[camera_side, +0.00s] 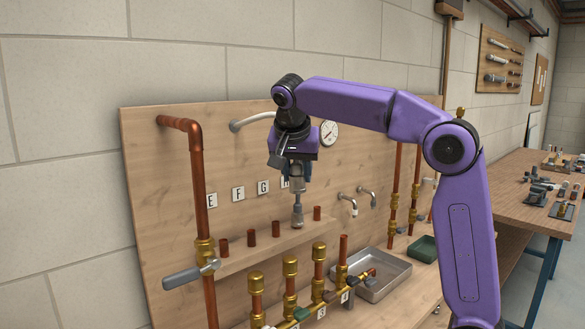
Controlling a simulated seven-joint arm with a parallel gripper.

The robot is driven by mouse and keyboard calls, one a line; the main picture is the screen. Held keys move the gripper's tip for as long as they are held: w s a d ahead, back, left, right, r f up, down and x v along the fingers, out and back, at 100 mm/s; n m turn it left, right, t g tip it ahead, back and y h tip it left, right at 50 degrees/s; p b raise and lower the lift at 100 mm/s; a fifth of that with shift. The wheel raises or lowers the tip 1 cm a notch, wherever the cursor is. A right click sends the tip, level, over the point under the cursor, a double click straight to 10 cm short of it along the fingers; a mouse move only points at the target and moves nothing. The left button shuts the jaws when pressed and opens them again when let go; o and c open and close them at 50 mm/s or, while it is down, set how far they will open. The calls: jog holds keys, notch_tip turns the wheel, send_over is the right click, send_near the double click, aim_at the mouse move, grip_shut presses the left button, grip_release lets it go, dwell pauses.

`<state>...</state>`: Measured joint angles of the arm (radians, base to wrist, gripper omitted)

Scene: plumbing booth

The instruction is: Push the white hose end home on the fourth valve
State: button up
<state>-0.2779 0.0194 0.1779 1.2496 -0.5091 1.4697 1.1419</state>
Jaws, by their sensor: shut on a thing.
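My gripper (298,184) points down in front of the wooden board and is shut on a grey, stepped fitting (298,212). The fitting looks upright, with its wide lower end close to the wooden ledge (262,250). It lines up with a gap in the row of short copper stubs (275,229); whether it sits on a stub there cannot be told. A white-tipped bent spout (350,206) is on the board to the right. Brass-topped valves (290,267) stand in front on a manifold.
A tall copper pipe (196,190) with a grey lever handle (182,279) stands at left. A metal tray (398,268) and green bin (427,246) lie to the right.

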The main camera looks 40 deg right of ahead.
jog(key=w+d+f+m+g+h, duration=0.1)
jog(key=w+d+f+m+g, duration=0.1)
jog(key=d+f+m, duration=0.5)
jog(key=m+g, duration=0.3)
send_over(345, 236)
jog(key=shift+h, duration=0.3)
jog(key=shift+f, duration=4.9)
jog(key=shift+f, duration=2.4)
jog(key=o, duration=1.1)
jog(key=shift+o, duration=0.2)
jog(key=s+v, duration=0.1)
jog(key=v, duration=1.6)
jog(key=shift+w+r, duration=0.25)
jog(key=shift+w, duration=0.15)
jog(key=shift+a, duration=0.1)
